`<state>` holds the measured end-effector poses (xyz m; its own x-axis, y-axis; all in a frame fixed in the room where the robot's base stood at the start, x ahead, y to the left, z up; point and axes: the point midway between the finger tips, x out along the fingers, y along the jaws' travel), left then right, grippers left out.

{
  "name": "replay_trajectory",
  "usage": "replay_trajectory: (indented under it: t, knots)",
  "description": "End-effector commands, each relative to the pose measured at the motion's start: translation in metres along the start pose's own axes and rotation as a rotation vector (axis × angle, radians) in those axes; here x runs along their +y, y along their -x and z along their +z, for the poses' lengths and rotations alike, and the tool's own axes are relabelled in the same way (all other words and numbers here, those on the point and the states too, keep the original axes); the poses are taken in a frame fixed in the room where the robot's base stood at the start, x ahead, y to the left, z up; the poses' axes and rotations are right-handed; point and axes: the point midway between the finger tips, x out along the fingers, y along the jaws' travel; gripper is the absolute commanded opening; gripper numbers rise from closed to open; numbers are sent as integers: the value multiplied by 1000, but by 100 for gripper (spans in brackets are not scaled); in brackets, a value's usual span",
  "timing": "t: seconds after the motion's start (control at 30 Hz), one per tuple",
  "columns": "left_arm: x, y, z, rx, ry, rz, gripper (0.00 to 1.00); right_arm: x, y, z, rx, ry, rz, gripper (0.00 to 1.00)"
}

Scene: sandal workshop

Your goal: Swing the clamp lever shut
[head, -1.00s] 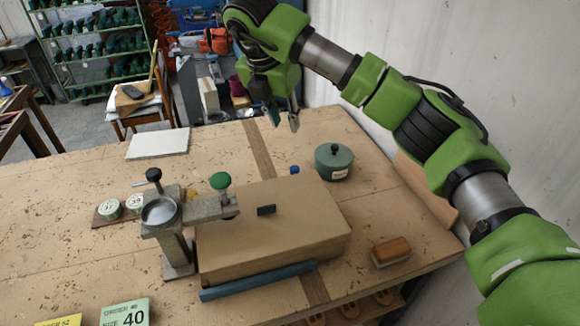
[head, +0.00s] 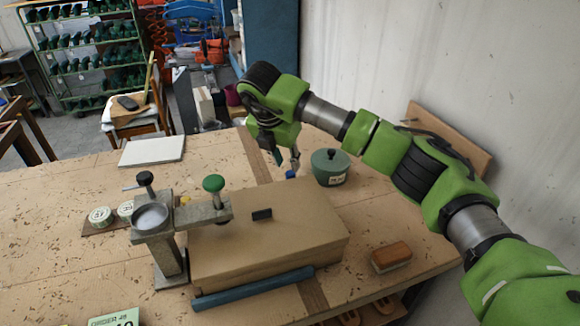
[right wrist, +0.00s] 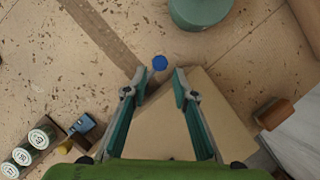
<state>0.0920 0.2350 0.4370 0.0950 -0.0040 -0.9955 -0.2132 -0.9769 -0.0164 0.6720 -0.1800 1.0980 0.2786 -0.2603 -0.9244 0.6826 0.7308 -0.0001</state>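The grey metal clamp (head: 160,247) stands upright at the left end of a tan box (head: 275,250). Its arm reaches right over the box top and carries a green knob (head: 213,183). A black knob (head: 145,178) with a short side handle stands on its left. Which part is the lever is unclear. A small blue round cap (head: 291,174) sits just beyond the box's back edge. My right gripper (head: 286,158) is beside the cap. In the right wrist view my right gripper (right wrist: 160,76) is open, with the cap (right wrist: 160,62) between its fingertips in the picture, apparently ungripped. My left gripper is out of view.
A green lidded pot (head: 331,168) stands right of my right gripper. A wooden-backed brush (head: 391,257) lies at the front right, and a blue bar (head: 252,287) runs along the box's front. Small round tins (head: 101,217) stand left of the clamp. A white board (head: 151,151) lies behind.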

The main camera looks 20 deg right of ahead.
Motion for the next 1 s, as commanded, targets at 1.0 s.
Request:
replay_trajectory:
  t: [1.0]
  knots:
    - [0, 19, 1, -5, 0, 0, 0, 0, -59, 0, -1, 1, 0, 0]
